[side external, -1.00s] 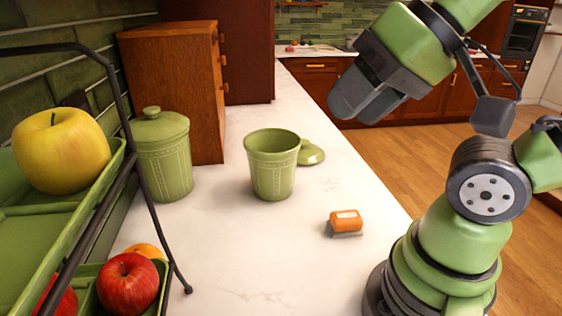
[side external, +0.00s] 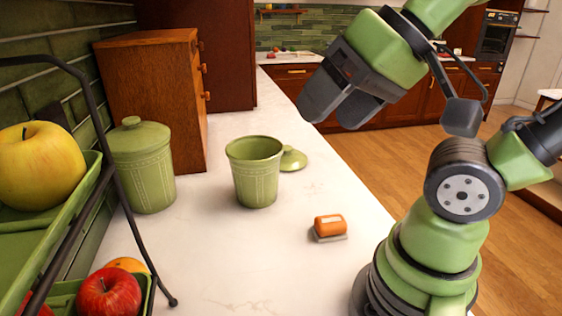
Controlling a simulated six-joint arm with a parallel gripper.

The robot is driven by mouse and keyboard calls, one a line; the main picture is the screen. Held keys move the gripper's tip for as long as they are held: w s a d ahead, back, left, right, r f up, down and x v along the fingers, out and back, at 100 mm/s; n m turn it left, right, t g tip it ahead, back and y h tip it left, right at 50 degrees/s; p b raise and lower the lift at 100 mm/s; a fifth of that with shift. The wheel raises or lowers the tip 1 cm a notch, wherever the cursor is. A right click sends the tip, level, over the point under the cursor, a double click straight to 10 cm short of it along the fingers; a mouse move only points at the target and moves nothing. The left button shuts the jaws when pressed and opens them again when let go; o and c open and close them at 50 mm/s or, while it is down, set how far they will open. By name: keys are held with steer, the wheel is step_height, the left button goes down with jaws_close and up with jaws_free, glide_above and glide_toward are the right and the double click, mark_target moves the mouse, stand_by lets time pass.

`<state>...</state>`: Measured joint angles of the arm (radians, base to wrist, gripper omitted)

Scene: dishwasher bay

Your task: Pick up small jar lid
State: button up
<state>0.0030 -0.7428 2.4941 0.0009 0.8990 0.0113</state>
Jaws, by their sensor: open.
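The small jar lid (side external: 293,160) is green and round with a knob on top. It lies on the white counter just behind and right of an open green jar (side external: 255,178), which hides part of its left side. My gripper (side external: 335,112) is open and empty. It hangs in the air to the right of the lid in the picture and higher up, clearly apart from it.
A taller lidded green jar (side external: 142,168) stands at the left by a wooden cabinet (side external: 152,100). A tiered fruit rack (side external: 95,185) fills the left edge.

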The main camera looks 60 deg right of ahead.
steer(key=w+d+r+m+h, duration=0.1)
steer(key=w+d+m, duration=0.1)
steer(key=w+m, duration=0.3)
steer(key=w+d+r+m, duration=0.1)
steer(key=w+d+m, duration=0.2)
steer(key=w+m, duration=0.15)
steer(key=m+g+h, duration=0.2)
steer(key=m+h, duration=0.1)
steer(key=m, duration=2.4)
glide_above(287, 147)
steer(key=s+a, duration=0.2)
steer(key=s, duration=0.1)
step_height(287, 147, down, 23)
steer(key=shift+s+d+x, duration=0.1)
steer(key=shift+s+x, duration=0.1)
steer(key=shift+x, duration=1)
steer(key=shift+s+d+x, duration=0.1)
steer(key=shift+s+x, duration=0.1)
steer(key=shift+x, duration=2.15)
